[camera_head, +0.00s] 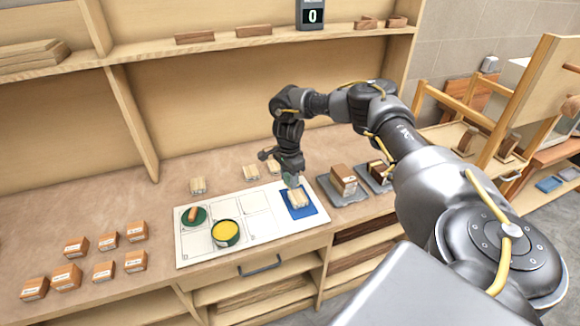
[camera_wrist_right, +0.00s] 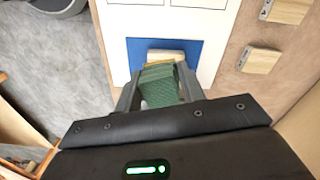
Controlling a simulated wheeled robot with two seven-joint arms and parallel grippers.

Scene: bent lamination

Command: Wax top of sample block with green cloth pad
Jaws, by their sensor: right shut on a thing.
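My right gripper (camera_head: 290,177) is shut on a green cloth pad, which shows in the right wrist view as a green ribbed block (camera_wrist_right: 160,88) between the two fingers. A pale wooden sample block (camera_head: 298,200) lies on a blue mat (camera_head: 312,209) at the right end of the white board. In the right wrist view, part of the block (camera_wrist_right: 172,54) shows just beyond the pad, on the blue mat (camera_wrist_right: 195,47). The pad is over or against the block; contact is hard to tell. An open tin of yellow wax (camera_head: 226,231) stands on the board. My left gripper is not in view.
The white board (camera_head: 255,228) also holds a green round pad with a brown handle (camera_head: 193,215). Several labelled wooden blocks (camera_head: 67,275) stand at the left. Grey trays (camera_head: 345,196) with brown blocks sit right of the mat. Small pale blocks (camera_head: 198,185) lie behind the board.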

